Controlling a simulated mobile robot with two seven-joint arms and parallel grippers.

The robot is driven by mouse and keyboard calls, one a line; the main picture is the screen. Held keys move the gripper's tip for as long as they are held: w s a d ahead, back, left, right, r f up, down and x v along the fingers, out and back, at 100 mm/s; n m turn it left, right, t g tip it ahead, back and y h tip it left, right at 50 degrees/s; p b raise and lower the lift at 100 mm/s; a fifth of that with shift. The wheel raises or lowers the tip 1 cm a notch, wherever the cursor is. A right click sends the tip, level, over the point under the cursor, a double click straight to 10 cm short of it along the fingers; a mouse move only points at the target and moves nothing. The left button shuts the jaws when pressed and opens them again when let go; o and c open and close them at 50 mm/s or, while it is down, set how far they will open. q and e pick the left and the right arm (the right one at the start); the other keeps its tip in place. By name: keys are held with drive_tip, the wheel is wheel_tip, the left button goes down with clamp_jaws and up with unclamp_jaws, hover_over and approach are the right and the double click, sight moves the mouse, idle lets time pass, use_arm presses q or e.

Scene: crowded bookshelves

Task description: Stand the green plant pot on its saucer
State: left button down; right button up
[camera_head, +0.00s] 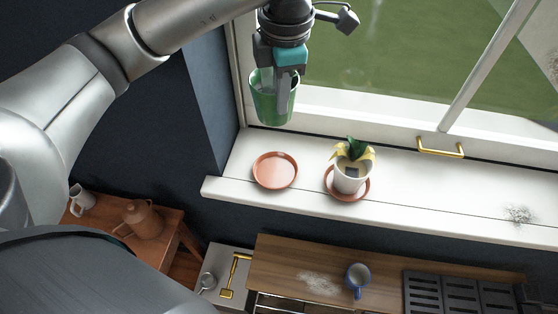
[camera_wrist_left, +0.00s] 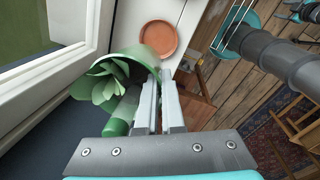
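The green plant pot (camera_head: 272,104) hangs in the air in front of the window, above the back of the sill. My left gripper (camera_head: 282,98) comes down over its rim and is shut on its wall. In the left wrist view the pot (camera_wrist_left: 122,118) is tilted in the picture beside my fingers (camera_wrist_left: 158,108), with green leaves in it. An empty terracotta saucer (camera_head: 275,171) lies on the white sill below the pot and nearer the front edge. The saucer also shows in the left wrist view (camera_wrist_left: 158,38), apart from the pot.
A white pot (camera_head: 349,178) with a yellow-green plant stands on another terracotta saucer (camera_head: 333,192), right of the empty one. The window sill (camera_head: 420,195) is mostly clear farther right. A brass window handle (camera_head: 440,147) sticks out. Below are a wooden counter and a blue mug (camera_head: 357,277).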

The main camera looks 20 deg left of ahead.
use_arm(q)
drive_tip(key=shift+f+b, duration=0.35)
drive_tip(key=shift+f, duration=9.4)
drive_tip(key=shift+f, duration=0.1)
drive_tip(key=c, duration=1.5)
unclamp_jaws()
drive_tip(key=shift+s+f, duration=0.1)
drive_tip(key=shift+f, duration=0.05)
drive_tip(key=o, duration=0.5)
drive_tip(key=shift+c, duration=0.2)
drive_tip(key=shift+r, duration=0.2)
wheel_tip(320, 180, up, 12)
drive_tip(key=s, duration=0.1)
drive_tip(key=shift+d, duration=0.45)
